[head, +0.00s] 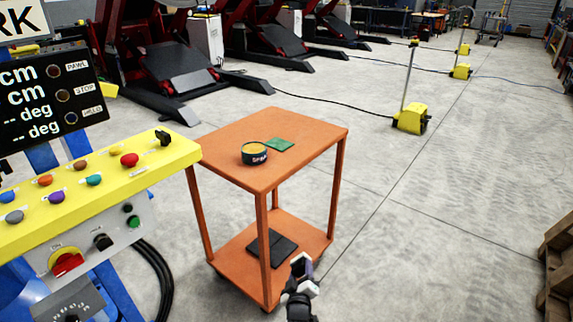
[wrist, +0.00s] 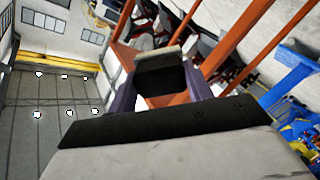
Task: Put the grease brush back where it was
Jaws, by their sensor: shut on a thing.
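My gripper (head: 302,275) is low in the head view, in front of the orange cart's near right side. It is shut on a purple piece (head: 303,268), which I take to be the grease brush. In the wrist view purple parts of it (wrist: 124,99) show between the pale, black-padded jaws. Its bristles cannot be made out, and much of it is hidden.
A black flat object (head: 272,246) lies on the cart's lower shelf (head: 225,262). A yellow control panel (head: 110,180) stands close to the cart's left. Yellow posts (head: 410,118) and a cable are farther back. The floor right of the cart is clear.

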